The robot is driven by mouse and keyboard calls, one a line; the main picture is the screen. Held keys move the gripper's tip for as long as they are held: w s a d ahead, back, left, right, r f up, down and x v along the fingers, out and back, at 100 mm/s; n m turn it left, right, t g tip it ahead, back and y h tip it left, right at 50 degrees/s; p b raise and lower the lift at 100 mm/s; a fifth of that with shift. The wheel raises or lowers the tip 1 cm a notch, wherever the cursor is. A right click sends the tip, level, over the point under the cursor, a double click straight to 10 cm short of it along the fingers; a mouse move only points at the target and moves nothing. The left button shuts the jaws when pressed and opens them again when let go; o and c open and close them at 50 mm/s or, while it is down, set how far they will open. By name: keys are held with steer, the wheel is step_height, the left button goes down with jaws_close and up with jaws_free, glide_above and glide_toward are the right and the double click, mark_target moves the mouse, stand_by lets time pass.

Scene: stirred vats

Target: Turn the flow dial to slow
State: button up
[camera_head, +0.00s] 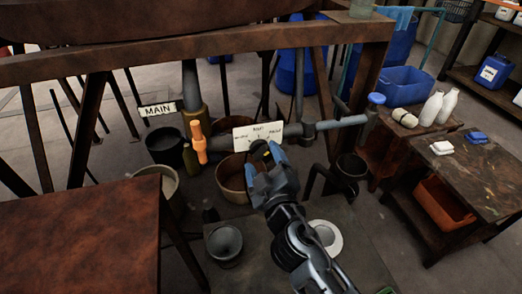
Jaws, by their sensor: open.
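The flow dial (258,146) appears as a small dark knob just under a white label plate (245,135), on the grey pipe in the middle of the view. My gripper covers part of it, and its setting cannot be read. The plate's small print, likely the dial's marks, is too small to read fully. My gripper (264,161), with blue fingers, is open right in front of the dial and reaches up from the lower right. I cannot tell whether the fingers touch the dial or stand around it.
An orange handle (199,142) sits on the pipe to the left, below a MAIN sign (158,110). A blue-capped valve (376,99) is at the pipe's right end. A brown bucket (232,180) stands below. A rusty beam (190,48) crosses above.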

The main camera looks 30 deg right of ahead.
mark_target(261, 151)
steer(key=shift+w+d, duration=0.2)
steer(key=shift+w, duration=1.15)
steer(key=shift+c, duration=0.2)
steer(key=c, duration=0.9)
